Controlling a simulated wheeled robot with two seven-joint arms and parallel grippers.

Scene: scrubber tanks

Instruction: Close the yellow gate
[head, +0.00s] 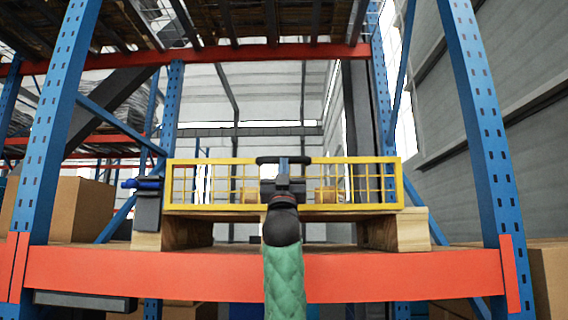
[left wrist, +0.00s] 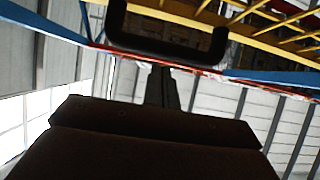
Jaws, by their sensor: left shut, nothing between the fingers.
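The yellow gate (head: 355,205) is a wide barred frame. In the head view it spans the wooden pallet on the shelf, its face toward me. Its yellow bars also show at the top right of the left wrist view (left wrist: 285,80). My left gripper (head: 283,165) is in front of the gate's middle, its fingers shut with nothing between them. A dark bar (head: 265,160) lies across the fingertips; in the left wrist view it is a dark U shape (left wrist: 165,42) beyond the shut fingers (left wrist: 160,85). I cannot tell whether they touch. My right gripper is not in view.
The pallet (head: 415,230) rests behind an orange shelf beam (head: 180,272) between blue rack posts (head: 55,140) (head: 478,150). A dark box with a blue piece (head: 147,205) stands at the gate's left end. A cardboard box (head: 75,210) is at the left.

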